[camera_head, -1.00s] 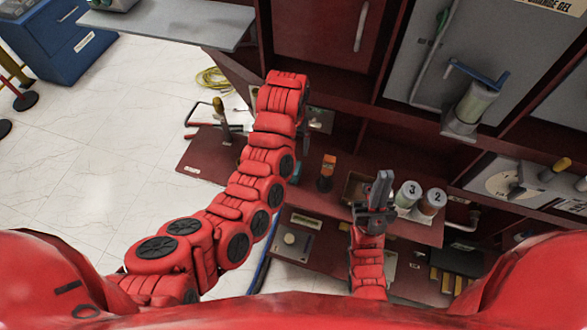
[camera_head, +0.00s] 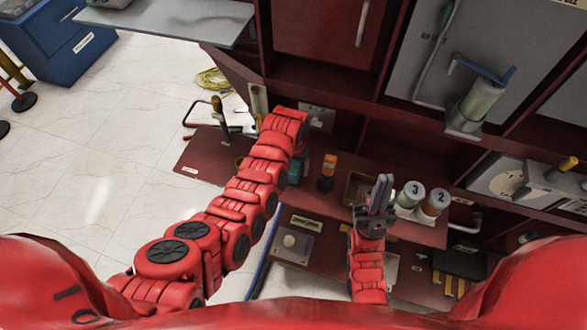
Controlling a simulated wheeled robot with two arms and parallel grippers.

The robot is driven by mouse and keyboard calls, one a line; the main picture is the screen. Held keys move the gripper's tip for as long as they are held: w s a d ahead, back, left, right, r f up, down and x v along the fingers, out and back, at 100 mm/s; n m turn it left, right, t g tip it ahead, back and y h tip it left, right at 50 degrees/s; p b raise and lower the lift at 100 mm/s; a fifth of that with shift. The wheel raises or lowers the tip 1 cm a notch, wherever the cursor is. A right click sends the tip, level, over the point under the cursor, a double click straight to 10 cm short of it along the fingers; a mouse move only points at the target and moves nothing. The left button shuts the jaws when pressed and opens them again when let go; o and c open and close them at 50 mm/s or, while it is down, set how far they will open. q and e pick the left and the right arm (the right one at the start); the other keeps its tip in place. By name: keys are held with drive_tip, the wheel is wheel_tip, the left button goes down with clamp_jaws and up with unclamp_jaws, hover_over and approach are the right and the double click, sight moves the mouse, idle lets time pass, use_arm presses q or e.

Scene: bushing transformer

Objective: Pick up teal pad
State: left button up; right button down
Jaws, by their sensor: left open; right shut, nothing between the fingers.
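A small teal thing (camera_head: 294,170) shows on the dark red shelf just right of my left forearm, partly covered by the arm. I cannot tell whether it is the teal pad. My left gripper (camera_head: 302,138) is at the far end of the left arm, above the shelf. Only a dark edge of it shows beside the red wrist; its fingers are mostly hidden, and I see nothing held. My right gripper (camera_head: 382,190) points up and away over the front of the shelf, its fingers together and empty.
Near the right gripper stand two cans marked 3 (camera_head: 411,195) and 2 (camera_head: 436,202), and a brown open box (camera_head: 358,187). An orange-topped bottle (camera_head: 328,172) stands between the arms. A grey panel (camera_head: 170,20) juts out at upper left.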

use_arm(q)
drive_tip(key=shift+f, duration=0.6)
clamp_jaws()
drive_tip(key=shift+r, duration=0.15)
drive_tip(key=shift+r+b, duration=0.35)
drive_tip(key=shift+r, duration=0.05)
wheel_tip(320, 180, up, 2)
drive_tip(key=shift+d+r+b, duration=0.1)
drive_tip(key=shift+b, duration=0.75)
drive_tip(key=s, duration=0.1)
drive_tip(key=s+d, duration=0.1)
drive_tip(key=s, duration=0.1)
drive_tip(key=s+d+b, duration=0.1)
drive_tip(key=s, duration=0.1)
drive_tip(key=shift+d+r, duration=0.15)
drive_tip(key=shift+r, duration=0.05)
drive_tip(key=s+p, duration=0.1)
drive_tip(key=s+d+r+p, duration=0.1)
drive_tip(key=shift+s+d+r+p, duration=0.15)
drive_tip(key=shift+s+r+p, duration=0.05)
drive_tip(key=shift+s+p, duration=0.15)
drive_tip(key=s+d, duration=0.3)
drive_tip(key=s, duration=0.3)
drive_tip(key=shift+s+p, duration=0.4)
drive_tip(key=shift+p, duration=0.05)
